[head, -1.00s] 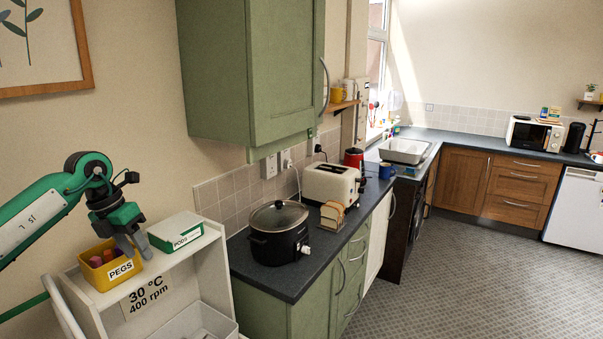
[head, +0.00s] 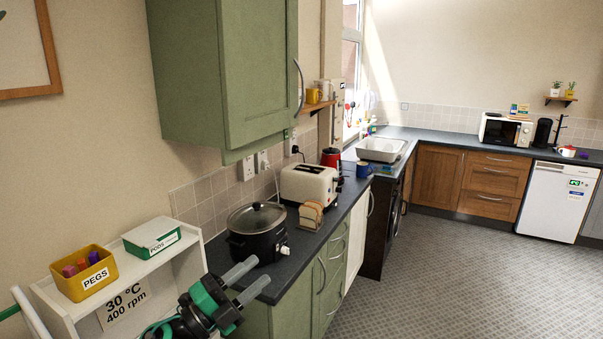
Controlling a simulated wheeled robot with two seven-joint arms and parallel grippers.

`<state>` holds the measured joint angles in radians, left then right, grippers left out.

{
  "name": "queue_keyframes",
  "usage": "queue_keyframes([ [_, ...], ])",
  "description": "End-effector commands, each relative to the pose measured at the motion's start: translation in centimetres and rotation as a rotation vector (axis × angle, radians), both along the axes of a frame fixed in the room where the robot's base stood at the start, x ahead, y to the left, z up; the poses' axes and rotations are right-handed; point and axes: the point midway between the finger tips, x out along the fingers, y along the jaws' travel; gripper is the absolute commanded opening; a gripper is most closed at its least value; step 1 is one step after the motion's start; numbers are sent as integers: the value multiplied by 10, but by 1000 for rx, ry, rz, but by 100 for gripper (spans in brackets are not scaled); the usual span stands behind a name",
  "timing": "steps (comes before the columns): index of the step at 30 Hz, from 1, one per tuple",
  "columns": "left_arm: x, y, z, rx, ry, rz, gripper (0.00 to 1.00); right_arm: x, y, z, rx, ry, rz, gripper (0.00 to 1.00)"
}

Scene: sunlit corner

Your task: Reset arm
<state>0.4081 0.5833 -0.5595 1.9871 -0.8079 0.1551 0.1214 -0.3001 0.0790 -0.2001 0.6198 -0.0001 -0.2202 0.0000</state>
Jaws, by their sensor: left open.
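My left gripper (head: 246,282) is in the lower middle of the head view, its two grey fingers apart with nothing between them. It points up and to the right, in front of the green base cabinet and the worktop's front edge, below the slow cooker. Its green and black wrist shows at the bottom edge of the picture. My right gripper is not in view.
A white shelf unit (head: 61,312) at lower left bears a yellow pegs box (head: 68,286) and a white-green pods box (head: 152,237). A black slow cooker (head: 257,233), bread slices (head: 311,215) and a toaster (head: 308,184) stand on the worktop. The grey floor (head: 430,270) is clear.

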Motion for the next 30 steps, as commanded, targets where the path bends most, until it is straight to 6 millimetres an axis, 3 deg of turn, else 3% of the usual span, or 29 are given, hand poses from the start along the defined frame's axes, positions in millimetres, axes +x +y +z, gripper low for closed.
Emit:
queue_keyframes([
  [5,-4,33,-33,-279,270,224,43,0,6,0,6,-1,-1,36],
  [8,-11,57,-64,-404,443,359,43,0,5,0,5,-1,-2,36],
  [14,-51,101,-148,-593,836,628,43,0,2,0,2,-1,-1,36],
  [17,-86,117,-194,-651,1049,759,43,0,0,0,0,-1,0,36],
  [21,-149,131,-249,-695,1345,923,43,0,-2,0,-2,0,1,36],
  [24,-191,135,-275,-700,1515,1007,43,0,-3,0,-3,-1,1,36],
  [30,-263,136,-304,-685,1782,1126,43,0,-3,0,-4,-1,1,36],
])
